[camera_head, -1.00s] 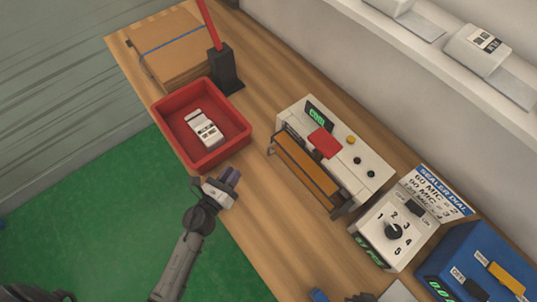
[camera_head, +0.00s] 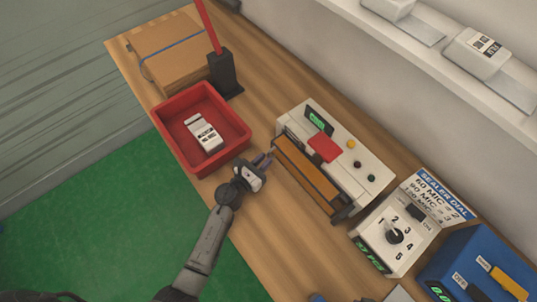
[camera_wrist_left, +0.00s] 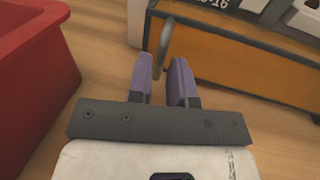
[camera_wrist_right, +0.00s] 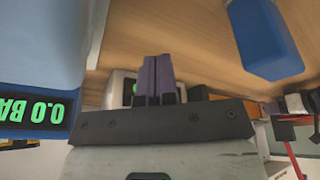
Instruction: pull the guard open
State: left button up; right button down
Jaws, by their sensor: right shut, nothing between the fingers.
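The guard (camera_head: 308,176) is an orange-brown panel with a dark frame along the front of the white sealer machine (camera_head: 345,150). It looks closed. In the left wrist view the guard (camera_wrist_left: 235,62) fills the upper right, and a grey curved handle (camera_wrist_left: 166,42) stands at its left end. My left gripper (camera_head: 267,160) is at this end of the guard. Its purple fingers (camera_wrist_left: 164,80) are apart, with the handle's lower end showing in the gap between them; contact cannot be told. My right gripper (camera_wrist_right: 158,80) has its fingers together, empty.
A red bin (camera_head: 240,140) holding a white packet (camera_head: 203,134) stands close to my left gripper. A cardboard box (camera_head: 165,55) and black stand (camera_head: 225,75) are behind it. A dial box (camera_head: 390,235) and blue unit (camera_head: 470,255) stand right of the machine.

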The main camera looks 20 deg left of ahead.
pick_arm(q)
jog(key=shift+x, duration=1.25)
grip_shut()
